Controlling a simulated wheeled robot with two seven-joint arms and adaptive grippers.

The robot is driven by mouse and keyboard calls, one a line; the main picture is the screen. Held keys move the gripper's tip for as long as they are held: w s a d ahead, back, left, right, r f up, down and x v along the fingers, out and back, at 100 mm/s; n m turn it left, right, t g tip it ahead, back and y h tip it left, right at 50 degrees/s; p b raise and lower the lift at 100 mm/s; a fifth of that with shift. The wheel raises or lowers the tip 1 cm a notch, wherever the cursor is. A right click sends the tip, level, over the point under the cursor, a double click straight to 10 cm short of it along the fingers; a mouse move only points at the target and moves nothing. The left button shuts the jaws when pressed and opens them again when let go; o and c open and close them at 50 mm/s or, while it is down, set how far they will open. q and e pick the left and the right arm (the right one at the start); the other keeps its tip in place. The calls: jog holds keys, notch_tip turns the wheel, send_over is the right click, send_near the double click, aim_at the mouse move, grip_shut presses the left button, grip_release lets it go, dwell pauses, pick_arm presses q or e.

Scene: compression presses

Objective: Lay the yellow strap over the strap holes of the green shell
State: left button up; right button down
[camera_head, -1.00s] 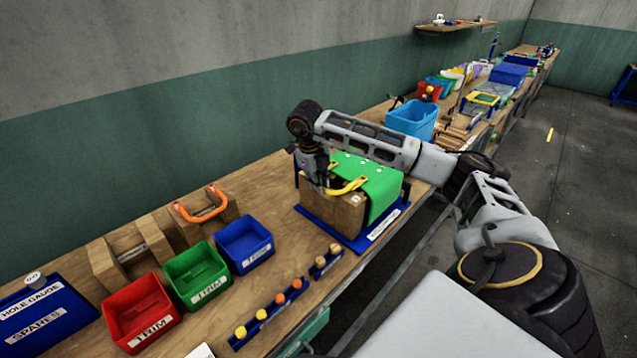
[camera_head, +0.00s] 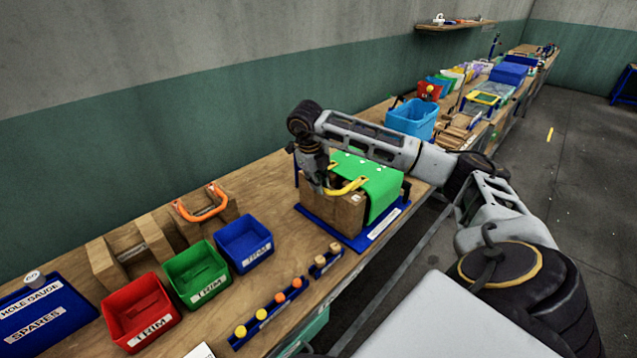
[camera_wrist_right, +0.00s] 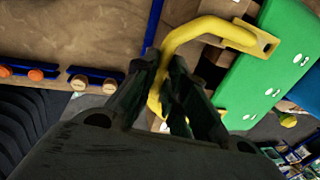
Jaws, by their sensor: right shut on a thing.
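The yellow strap (camera_head: 346,187) is a curved handle-like piece with flat ends. My right gripper (camera_head: 324,189) is shut on it; in the right wrist view the fingers (camera_wrist_right: 171,88) close on the yellow strap (camera_wrist_right: 205,27) near one end. The green shell (camera_head: 382,187) is draped over a wooden block (camera_head: 338,212) on a blue base. Light strap holes show on the shell in the right wrist view (camera_wrist_right: 253,80). The strap is at the shell's left edge, above the block; whether it touches is unclear. My left gripper is not in view.
An orange strap (camera_head: 201,204) rests on a wooden block at left. Red (camera_head: 143,310), green (camera_head: 197,273) and blue (camera_head: 244,243) bins stand in front of it. A blue peg rack (camera_head: 268,313) lies near the front edge. A light-blue bin (camera_head: 411,119) stands behind the shell.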

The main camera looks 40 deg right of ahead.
dwell(0.3)
jog(key=c, duration=1.4)
grip_release()
jog(key=shift+o, duration=0.2)
jog(key=v, duration=1.1)
jog(key=shift+r, duration=0.4)
jog(key=shift+a, duration=0.1)
jog(key=shift+s, duration=0.1)
